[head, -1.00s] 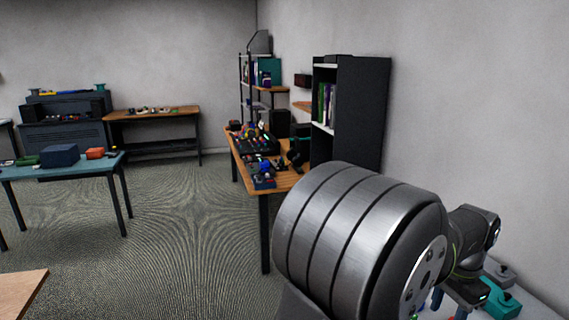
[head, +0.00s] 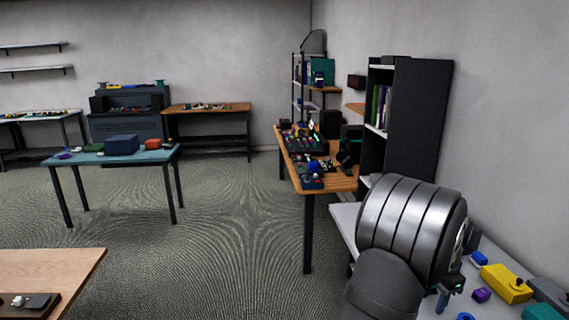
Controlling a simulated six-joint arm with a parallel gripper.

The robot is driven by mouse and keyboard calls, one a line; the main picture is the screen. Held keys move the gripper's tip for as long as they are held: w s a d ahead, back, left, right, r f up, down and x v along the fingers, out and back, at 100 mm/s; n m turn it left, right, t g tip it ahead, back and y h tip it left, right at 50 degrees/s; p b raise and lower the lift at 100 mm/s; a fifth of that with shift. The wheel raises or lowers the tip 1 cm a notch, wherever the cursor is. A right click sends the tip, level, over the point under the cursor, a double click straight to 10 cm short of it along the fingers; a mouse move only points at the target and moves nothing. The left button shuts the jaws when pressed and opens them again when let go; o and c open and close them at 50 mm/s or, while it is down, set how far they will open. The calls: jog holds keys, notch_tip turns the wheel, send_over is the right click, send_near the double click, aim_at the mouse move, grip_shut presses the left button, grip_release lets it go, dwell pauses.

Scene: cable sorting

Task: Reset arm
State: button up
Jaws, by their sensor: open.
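My arm fills the lower right of the head view, with a ribbed metal joint in front. Part of my gripper (head: 450,288) shows just below and right of that joint, above the white table (head: 345,218) along the right wall. It is open, and no object shows in it. Most of it is hidden behind my arm. A yellow box (head: 506,283), a small purple block (head: 481,295) and blue pieces (head: 479,258) lie on the table to its right.
A wooden table (head: 345,183) with cluttered parts stands beyond my arm, beside a black shelf (head: 420,120). A teal-topped table (head: 160,155) stands at left. A wooden tabletop (head: 60,265) is at lower left. The carpet between is clear.

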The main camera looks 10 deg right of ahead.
jog(key=w+a+f, duration=0.1)
jog(key=w+f, duration=0.1)
jog(key=w, duration=0.1)
jog(key=w+a+f, duration=0.1)
jog(key=w+f, duration=0.1)
jog(key=w, duration=0.1)
jog(key=w+a+f, duration=0.1)
jog(key=w+f, duration=0.1)
jog(key=w, duration=0.1)
jog(key=shift+w+f, duration=0.1)
